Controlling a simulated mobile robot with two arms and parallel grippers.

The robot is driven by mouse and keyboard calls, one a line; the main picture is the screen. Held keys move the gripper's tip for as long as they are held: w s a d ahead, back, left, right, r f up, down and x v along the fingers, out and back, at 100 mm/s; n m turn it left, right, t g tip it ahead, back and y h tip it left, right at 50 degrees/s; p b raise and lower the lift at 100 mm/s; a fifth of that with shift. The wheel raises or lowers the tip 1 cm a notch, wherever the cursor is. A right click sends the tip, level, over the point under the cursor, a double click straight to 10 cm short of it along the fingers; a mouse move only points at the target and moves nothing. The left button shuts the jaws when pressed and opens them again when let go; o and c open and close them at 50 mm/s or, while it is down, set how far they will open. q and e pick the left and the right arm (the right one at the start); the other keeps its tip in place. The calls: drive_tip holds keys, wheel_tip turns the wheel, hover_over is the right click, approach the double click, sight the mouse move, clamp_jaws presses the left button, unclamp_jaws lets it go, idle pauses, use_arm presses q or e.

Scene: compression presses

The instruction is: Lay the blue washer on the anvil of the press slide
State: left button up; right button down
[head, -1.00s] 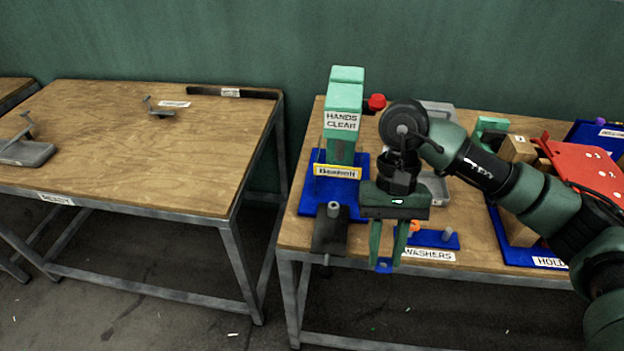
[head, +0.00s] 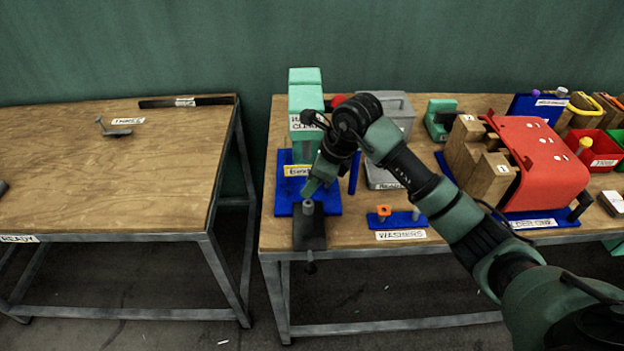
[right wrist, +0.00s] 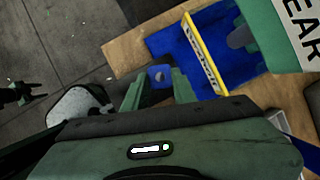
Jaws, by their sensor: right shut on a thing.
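My right gripper (head: 312,192) is over the front of the green press (head: 305,98), beside the slide's grey post. It also shows in the right wrist view (right wrist: 158,80), shut on the blue washer (right wrist: 160,75). In the head view I cannot make out the washer. The dark press slide (head: 310,235) sticks out from the blue base, with the grey post (head: 308,208) standing on it. I cannot tell whether the washer touches the slide. A small dark shape at the left edge of the right wrist view looks like my left gripper (right wrist: 27,92); its fingers are unclear.
A blue washer rack (head: 400,221) with an orange piece (head: 383,210) is right of the slide. A red panel (head: 545,165) and wooden blocks (head: 478,160) are farther right. A gap separates the left table (head: 90,170).

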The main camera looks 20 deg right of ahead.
sight(312, 204)
drive_tip(key=shift+w+d+f+m, duration=0.1)
drive_tip(key=shift+w+d+m, duration=0.1)
drive_tip(key=shift+m, duration=0.2)
use_arm(q)
drive_tip(key=shift+r, duration=0.1)
drive_tip(key=shift+d, duration=0.2)
drive_tip(key=shift+d, duration=0.1)
drive_tip(key=shift+f+b, duration=2.2)
drive_tip(key=shift+f, duration=0.05)
use_arm(e)
drive_tip(key=shift+f, duration=2.35)
use_arm(q)
drive_tip(key=shift+f+b, duration=0.55)
drive_tip(key=shift+b, duration=0.05)
use_arm(e)
drive_tip(key=shift+f, duration=0.1)
drive_tip(key=c, duration=1.1)
unclamp_jaws()
